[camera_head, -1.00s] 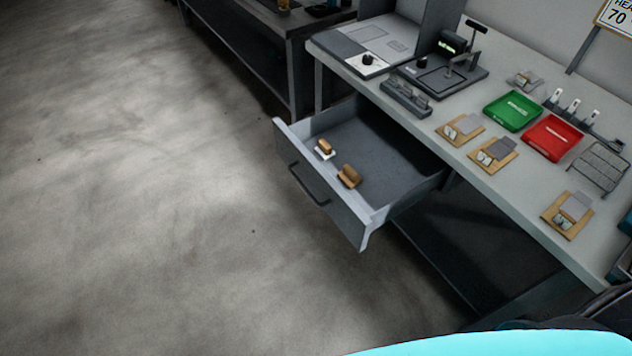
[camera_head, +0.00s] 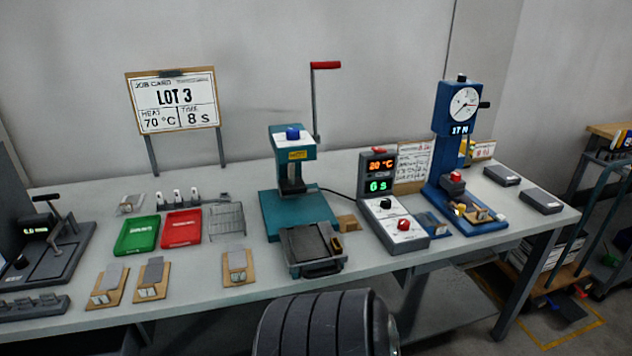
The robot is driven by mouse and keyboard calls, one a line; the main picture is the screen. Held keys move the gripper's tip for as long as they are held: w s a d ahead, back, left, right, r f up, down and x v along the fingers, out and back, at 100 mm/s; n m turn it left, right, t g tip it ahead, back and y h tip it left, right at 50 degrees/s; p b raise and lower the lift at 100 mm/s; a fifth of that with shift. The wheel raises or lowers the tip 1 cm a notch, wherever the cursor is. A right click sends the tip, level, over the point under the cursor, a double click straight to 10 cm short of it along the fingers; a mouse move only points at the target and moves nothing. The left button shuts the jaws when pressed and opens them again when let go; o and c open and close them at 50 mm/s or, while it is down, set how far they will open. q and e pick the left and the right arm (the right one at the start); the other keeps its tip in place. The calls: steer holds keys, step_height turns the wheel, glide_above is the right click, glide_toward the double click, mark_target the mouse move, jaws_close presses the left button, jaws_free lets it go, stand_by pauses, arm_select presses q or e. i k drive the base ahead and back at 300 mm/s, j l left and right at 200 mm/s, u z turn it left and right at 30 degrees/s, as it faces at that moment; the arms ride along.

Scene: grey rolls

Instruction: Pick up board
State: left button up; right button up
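Three small tan boards lie in a row near the front of the bench, each with a grey plate and small pale pieces on it. They are the left board (camera_head: 100,297), the middle board (camera_head: 145,291) and the right board (camera_head: 231,277). Another small tan piece (camera_head: 480,213) sits at the foot of the blue dial gauge; whether it is a board of the same kind I cannot tell. Neither of my grippers is in view. A dark ribbed part of my own arm shows at the bottom middle, in front of the bench edge.
A green tray (camera_head: 137,236), a red tray (camera_head: 181,229) and a wire rack (camera_head: 226,220) stand behind the boards. A teal press (camera_head: 291,208), a control box (camera_head: 393,222) and the blue dial gauge (camera_head: 456,140) fill the middle and right. A job card (camera_head: 177,100) stands behind.

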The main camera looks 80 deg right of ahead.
mark_target(476, 215)
steer(key=z, duration=3.65)
steer(key=i+l+u, duration=0.1)
steer(key=u, duration=0.35)
steer(key=i+l+u, duration=0.1)
steer(key=u, duration=0.3)
steer(key=l+u, duration=0.2)
steer(key=u, duration=0.25)
steer(key=i, duration=0.05)
